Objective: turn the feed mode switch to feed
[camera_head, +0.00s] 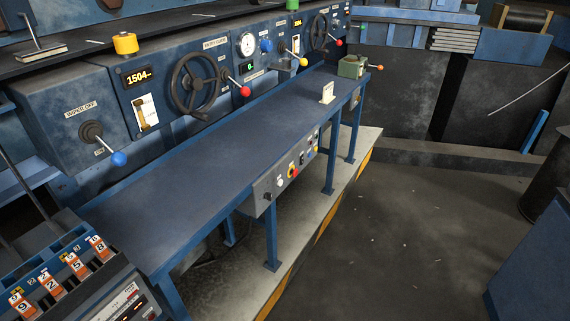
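I cannot make out a label that clearly names the feed mode switch. A long blue machine panel runs along the back left. On it is a brass-coloured switch on a white plate (146,111), below a display reading 1504. Left of it, a blue-knobbed lever (106,146) sits by a label that seems to read "WIPER OFF". A grey control box (285,170) on the table's front edge carries small knobs and buttons, one red on yellow; their lettering is too small to read. Neither of my grippers is in view.
A blue table (200,155) runs along the panel, mostly bare, with a small white sign (327,93). A handwheel (195,84) and red-knobbed lever (240,89) stick out from the panel. A numbered counter console (75,275) stands bottom left. The floor (400,225) at right is open.

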